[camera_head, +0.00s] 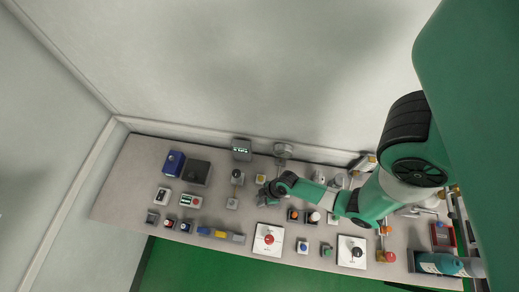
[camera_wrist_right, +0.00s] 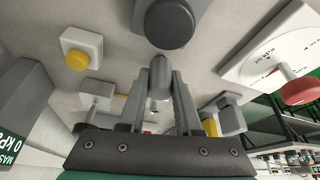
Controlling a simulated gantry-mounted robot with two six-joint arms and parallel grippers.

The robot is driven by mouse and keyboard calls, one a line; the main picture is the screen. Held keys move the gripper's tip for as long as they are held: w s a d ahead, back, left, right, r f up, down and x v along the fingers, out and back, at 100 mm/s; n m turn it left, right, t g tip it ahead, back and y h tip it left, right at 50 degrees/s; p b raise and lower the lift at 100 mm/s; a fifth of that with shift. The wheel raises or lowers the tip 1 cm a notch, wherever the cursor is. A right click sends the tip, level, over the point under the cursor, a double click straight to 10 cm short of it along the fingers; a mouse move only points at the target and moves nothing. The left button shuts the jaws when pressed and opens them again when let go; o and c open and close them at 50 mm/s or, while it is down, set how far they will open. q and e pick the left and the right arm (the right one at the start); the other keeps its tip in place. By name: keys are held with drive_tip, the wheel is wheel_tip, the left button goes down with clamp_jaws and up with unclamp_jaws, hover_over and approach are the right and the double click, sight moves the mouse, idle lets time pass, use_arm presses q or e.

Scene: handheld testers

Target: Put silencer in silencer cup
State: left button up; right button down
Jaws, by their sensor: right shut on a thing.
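My right gripper (camera_wrist_right: 160,82) is shut on a small grey cylindrical piece, which I take as the silencer (camera_wrist_right: 159,72). In the head view the right gripper (camera_head: 264,199) is low over the table, left of the middle of the panel. I cannot tell whether this is the silencer cup. Fingers and arm hide part of the held piece in the head view. My left gripper is not in view.
A yellow button box (camera_wrist_right: 77,60) and a white dial plate with a red knob (camera_wrist_right: 300,88) flank the gripper. A grey display (camera_head: 242,149) stands at the back. A blue box (camera_head: 173,163) and several small devices crowd the table. A wall rises behind.

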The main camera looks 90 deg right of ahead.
drive_tip(key=c, duration=0.6)
unclamp_jaws()
drive_tip(key=p+v, duration=0.2)
drive_tip(key=v, duration=0.1)
drive_tip(key=shift+s+r, duration=0.1)
drive_tip(key=shift+r, duration=0.2)
drive_tip(key=p+v, duration=0.8)
drive_tip(key=shift+r, duration=0.2)
drive_tip(key=shift+s, duration=0.15)
